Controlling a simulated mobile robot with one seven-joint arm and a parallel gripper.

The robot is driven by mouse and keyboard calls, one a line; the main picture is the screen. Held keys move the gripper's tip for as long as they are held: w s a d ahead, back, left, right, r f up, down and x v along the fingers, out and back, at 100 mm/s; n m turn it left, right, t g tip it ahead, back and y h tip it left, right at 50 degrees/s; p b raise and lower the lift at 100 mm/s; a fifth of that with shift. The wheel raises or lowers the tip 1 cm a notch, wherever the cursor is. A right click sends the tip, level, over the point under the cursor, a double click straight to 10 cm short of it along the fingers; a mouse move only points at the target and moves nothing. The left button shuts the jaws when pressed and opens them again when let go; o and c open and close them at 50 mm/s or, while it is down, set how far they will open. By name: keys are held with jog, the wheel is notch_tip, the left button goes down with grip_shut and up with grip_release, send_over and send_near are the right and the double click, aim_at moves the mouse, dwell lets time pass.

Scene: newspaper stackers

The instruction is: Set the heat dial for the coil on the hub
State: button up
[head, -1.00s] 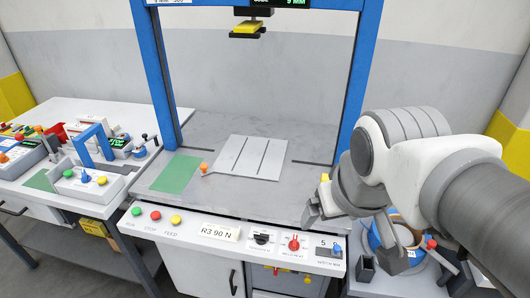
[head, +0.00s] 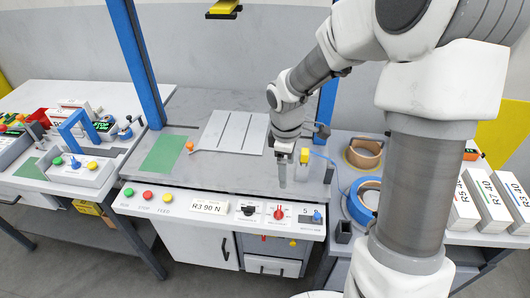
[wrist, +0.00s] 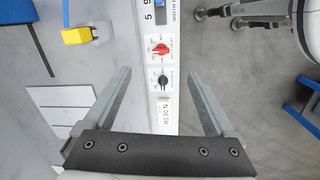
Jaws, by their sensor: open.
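A red dial (head: 279,211) with white markings is on the white front panel (head: 160,205); it also shows in the wrist view (wrist: 160,49). A black dial (head: 248,209) sits left of it and shows in the wrist view (wrist: 163,82). Their small lettering is too blurred to read surely. My gripper (head: 283,176) is open and empty, pointing down above the panel's back edge. In the wrist view its fingers (wrist: 160,78) appear either side of the black dial, apart from it. A blue coil (head: 364,197) and a brown coil (head: 363,152) lie at the right; their hub is unclear.
A blue lever (head: 317,215) is at the panel's right end. White boxes (head: 485,197) stand far right.

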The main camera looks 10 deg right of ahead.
aim_at(279, 210)
jog(key=shift+n+g+y, duration=0.3)
jog(key=shift+n+y, duration=0.1)
jog(key=shift+n, duration=0.5)
jog(key=f, duration=0.7)
jog(key=w+f, duration=0.1)
jog(key=f, duration=0.6)
jog(key=a+f, duration=0.1)
jog(key=f, duration=0.6)
jog(key=shift+w, duration=0.35)
jog(key=c, duration=1.4)
jog(key=shift+b, duration=0.3)
jog(key=shift+m, duration=0.3)
jog(key=m+b, duration=0.2)
jog(key=m, duration=0.1)
jog(key=shift+f+b, duration=0.15)
jog(key=shift+b, duration=0.2)
jog(key=shift+m+b, duration=1.3)
jog(key=shift+m, duration=1.3)
